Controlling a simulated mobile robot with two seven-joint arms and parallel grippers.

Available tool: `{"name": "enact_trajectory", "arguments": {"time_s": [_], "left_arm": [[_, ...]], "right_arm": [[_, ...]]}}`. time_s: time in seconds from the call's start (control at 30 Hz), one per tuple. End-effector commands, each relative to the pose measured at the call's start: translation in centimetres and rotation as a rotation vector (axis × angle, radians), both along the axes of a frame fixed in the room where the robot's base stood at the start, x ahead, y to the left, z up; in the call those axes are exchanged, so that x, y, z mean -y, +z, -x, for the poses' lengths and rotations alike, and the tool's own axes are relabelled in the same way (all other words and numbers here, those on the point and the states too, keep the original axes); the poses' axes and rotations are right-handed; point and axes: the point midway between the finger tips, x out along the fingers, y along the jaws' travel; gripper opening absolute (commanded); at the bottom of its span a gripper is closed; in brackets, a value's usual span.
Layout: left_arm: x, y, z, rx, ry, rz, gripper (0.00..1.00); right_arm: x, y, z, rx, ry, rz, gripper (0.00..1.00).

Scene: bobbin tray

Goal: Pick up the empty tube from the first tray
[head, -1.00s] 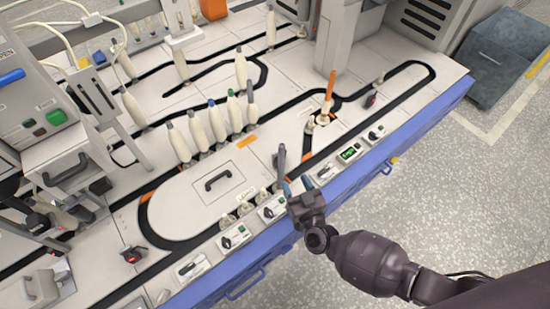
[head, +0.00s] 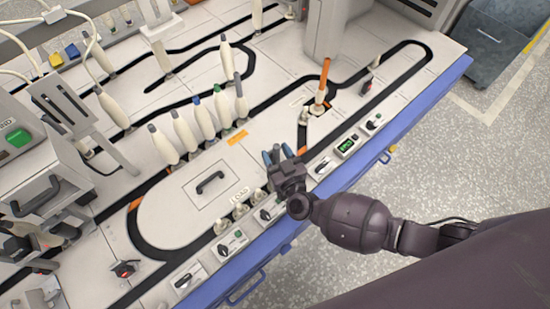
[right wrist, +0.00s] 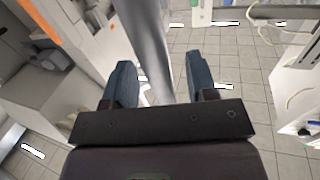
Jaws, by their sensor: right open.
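A grey tube (right wrist: 150,40) passes between the two blue fingers of my right gripper (right wrist: 160,72) in the right wrist view. The fingers stand apart on either side of it, and I see no clear contact. In the head view, my right gripper (head: 277,157) is above the white table, right of the oval panel. The tube is mostly lost among the fingers there, and its base and tray are hidden. My left gripper is not in view.
Several full white bobbins (head: 203,118) stand in a row left of the gripper. Small trays with pegs (head: 240,209) sit near the LOAD label. Control boxes (head: 232,242) line the front edge. A black track (head: 285,97) loops across the table (head: 185,225).

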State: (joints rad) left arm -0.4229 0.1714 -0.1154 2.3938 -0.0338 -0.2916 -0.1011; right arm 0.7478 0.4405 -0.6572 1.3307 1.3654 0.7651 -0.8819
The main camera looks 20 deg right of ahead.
Motion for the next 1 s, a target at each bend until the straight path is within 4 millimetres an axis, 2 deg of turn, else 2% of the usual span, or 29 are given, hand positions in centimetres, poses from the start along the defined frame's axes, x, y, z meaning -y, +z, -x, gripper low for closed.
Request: {"name": "enact_trajectory", "arguments": {"time_s": [0.2, 0.23, 0.5, 0.57, 0.87, 1.0], "left_arm": [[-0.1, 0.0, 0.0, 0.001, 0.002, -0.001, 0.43], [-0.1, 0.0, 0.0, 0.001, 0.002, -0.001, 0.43], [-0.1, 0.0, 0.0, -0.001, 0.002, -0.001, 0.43], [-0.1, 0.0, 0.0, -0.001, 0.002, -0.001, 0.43], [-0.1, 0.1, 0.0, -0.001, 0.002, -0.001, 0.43], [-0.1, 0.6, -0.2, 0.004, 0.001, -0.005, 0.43]], "right_arm": [[0.0, 0.1, -0.1, 0.001, 0.0, 0.0, 0.52], [0.0, 0.1, -0.1, 0.001, 0.0, 0.0, 0.49], [0.0, 0.1, 0.0, 0.001, 0.0, 0.0, 0.08], [0.0, 0.1, 0.0, 0.001, 0.0, 0.0, 0.0], [0.0, 0.1, 0.0, 0.001, 0.0, 0.0, 0.0], [-0.1, 1.0, -0.1, 0.004, 0.0, 0.0, 0.0]]}}
